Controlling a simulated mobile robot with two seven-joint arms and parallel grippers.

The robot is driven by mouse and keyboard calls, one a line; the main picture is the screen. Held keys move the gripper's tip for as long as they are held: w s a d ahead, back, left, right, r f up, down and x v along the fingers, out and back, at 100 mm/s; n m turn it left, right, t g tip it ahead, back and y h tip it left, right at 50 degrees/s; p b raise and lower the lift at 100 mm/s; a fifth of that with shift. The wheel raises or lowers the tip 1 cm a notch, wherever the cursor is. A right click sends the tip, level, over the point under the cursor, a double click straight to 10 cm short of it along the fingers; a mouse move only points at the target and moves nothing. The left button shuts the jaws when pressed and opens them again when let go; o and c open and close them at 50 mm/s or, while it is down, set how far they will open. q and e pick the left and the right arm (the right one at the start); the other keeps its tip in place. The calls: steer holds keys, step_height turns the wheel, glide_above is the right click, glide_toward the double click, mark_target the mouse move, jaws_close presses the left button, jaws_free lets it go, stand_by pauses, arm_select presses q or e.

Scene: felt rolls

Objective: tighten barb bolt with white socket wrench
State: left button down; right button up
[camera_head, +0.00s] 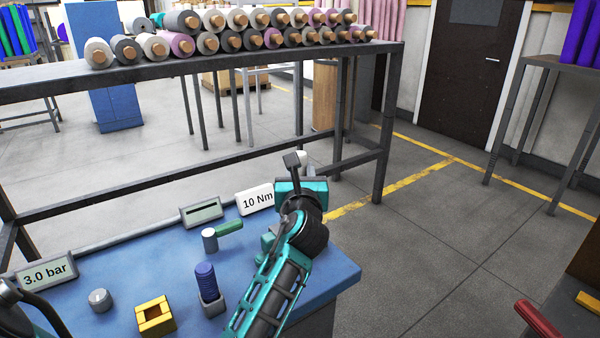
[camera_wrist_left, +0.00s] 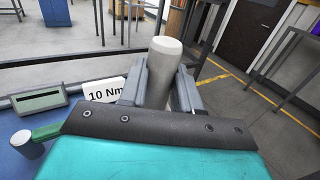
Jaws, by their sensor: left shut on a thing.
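My left gripper (camera_head: 296,160) is raised above the right back part of the blue bench top. In the left wrist view, its two grey fingers (camera_wrist_left: 160,90) are shut on a pale off-white cylinder (camera_wrist_left: 163,68), which looks like part of the white socket wrench. A small bit of this white wrench (camera_head: 302,157) shows behind the fingers in the head view; the rest is hidden. A ridged blue piece (camera_head: 206,275) stands upright in a grey holder on the bench; I cannot tell whether it is the barb bolt. My right gripper is not in view.
A wrench with a green handle (camera_head: 229,226) lies beside the "10 Nm" sign (camera_head: 256,199). A grey display (camera_head: 202,211), a "3.0 bar" display (camera_head: 46,272), a grey knob (camera_head: 100,300) and a yellow block (camera_head: 155,314) are on the bench. A rack of felt rolls stands behind.

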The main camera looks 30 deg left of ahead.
arm_select(q)
steer(key=shift+f+b, duration=1.1)
steer(key=shift+f, duration=1.6)
steer(key=shift+p, duration=0.35)
steer(key=shift+f+b, duration=0.3)
steer(key=shift+f, duration=0.2)
